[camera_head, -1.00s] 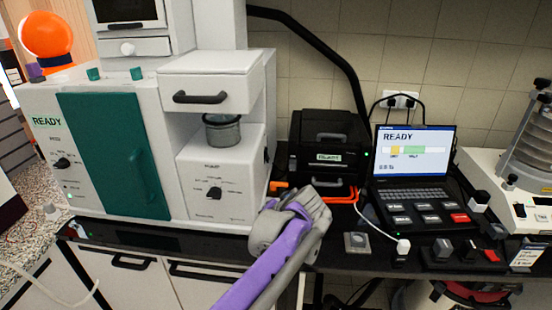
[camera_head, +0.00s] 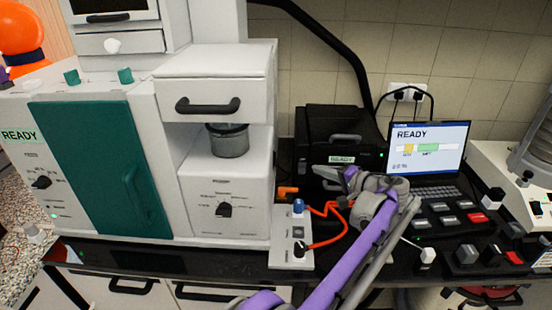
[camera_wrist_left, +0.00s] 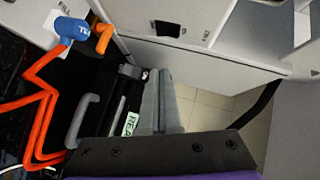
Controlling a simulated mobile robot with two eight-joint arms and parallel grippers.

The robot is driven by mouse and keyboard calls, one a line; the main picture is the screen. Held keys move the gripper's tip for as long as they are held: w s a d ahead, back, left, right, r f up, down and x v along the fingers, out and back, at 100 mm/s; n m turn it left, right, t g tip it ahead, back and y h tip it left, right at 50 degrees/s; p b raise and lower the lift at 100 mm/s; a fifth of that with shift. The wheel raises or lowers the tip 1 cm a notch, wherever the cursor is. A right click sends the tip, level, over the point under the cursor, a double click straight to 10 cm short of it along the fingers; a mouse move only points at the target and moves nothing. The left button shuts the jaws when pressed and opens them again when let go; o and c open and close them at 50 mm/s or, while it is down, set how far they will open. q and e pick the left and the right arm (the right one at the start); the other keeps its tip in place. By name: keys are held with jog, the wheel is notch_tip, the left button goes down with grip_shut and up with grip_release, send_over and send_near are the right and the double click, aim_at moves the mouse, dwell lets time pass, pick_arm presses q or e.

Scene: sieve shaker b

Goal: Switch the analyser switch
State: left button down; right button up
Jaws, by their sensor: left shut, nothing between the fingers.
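The black box (camera_head: 318,127) with a READY label and a grey handle stands against the back wall, left of the laptop; it also shows in the wrist view (camera_wrist_left: 98,92). I read no label naming the analyser switch and cannot tell which control it is. My left gripper (camera_head: 346,174) is shut and empty, in front of the black box near its label. In the wrist view the closed grey fingers (camera_wrist_left: 158,76) are beside the box's front, hiding part of it. My right gripper is not in view.
A white panel (camera_head: 279,253) with a blue knob (camera_head: 298,206), a black knob and an orange cable stands left of my arm. The white machine (camera_head: 215,115) has dials and a green door. The laptop (camera_head: 429,150) shows READY. Several push buttons lie at front right.

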pick_arm(q)
jog(key=shift+w, duration=0.35)
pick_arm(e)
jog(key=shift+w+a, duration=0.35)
pick_arm(q)
jog(key=shift+s+r, duration=0.1)
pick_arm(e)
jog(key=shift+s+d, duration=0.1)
pick_arm(q)
jog(key=s+a+x, duration=0.2)
jog(key=x, duration=1.1)
jog(key=shift+f+p, duration=0.2)
jog(key=shift+p, duration=0.15)
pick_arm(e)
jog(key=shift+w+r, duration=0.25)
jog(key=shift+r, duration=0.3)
